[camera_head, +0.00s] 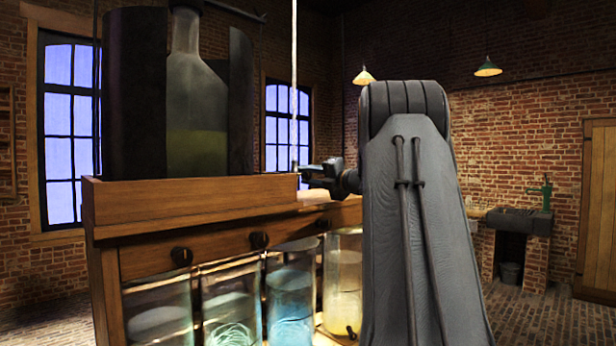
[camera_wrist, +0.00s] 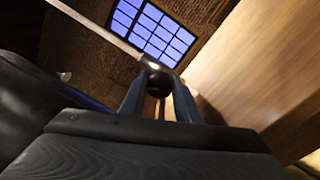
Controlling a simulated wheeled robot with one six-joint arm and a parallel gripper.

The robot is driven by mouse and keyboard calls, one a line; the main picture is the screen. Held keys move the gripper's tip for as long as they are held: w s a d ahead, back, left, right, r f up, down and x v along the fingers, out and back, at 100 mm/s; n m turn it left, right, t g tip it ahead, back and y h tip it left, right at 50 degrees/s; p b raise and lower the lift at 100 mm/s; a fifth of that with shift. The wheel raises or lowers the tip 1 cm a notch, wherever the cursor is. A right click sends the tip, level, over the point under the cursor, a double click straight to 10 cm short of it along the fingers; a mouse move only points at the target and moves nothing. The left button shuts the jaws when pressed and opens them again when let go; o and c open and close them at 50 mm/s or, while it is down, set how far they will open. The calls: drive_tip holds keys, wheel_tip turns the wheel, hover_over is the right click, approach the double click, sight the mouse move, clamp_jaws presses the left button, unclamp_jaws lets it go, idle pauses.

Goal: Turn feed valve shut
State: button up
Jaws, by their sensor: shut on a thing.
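My gripper (camera_head: 310,172) is at the top right end of the wooden bench, at the lower end of a thin pale rod or cord (camera_head: 294,90) that hangs from above. In the wrist view my gripper (camera_wrist: 159,92) has its two fingers on either side of a small dark round knob (camera_wrist: 158,80), and it is shut on it. The pale rod (camera_wrist: 100,33) meets this knob. I cannot tell for certain whether the knob is the feed valve. Dark round knobs (camera_head: 181,256) also sit on the bench's front, away from my gripper.
A large glass bottle (camera_head: 195,110) with yellow-green liquid stands between dark curved panels on the wooden bench (camera_head: 190,205). Several glass jars, one with blue liquid (camera_head: 290,300), stand below. My arm hides the right side. A sink (camera_head: 510,220) is at the far right.

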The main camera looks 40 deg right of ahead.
drive_tip(key=m+p, duration=0.2)
drive_tip(key=m, duration=0.5)
drive_tip(key=shift+r+h+p, duration=0.15)
drive_tip(key=shift+h+p, duration=0.15)
idle(0.4)
drive_tip(key=o, duration=1)
drive_tip(key=s+b, duration=0.1)
drive_tip(key=s, duration=0.1)
drive_tip(key=s+b, duration=0.1)
drive_tip(key=s, duration=0.2)
drive_tip(key=s+b, duration=0.1)
drive_tip(key=s, duration=0.1)
drive_tip(key=shift+s+d+f, duration=0.35)
drive_tip(key=shift+s, duration=0.05)
drive_tip(key=shift+s, duration=0.1)
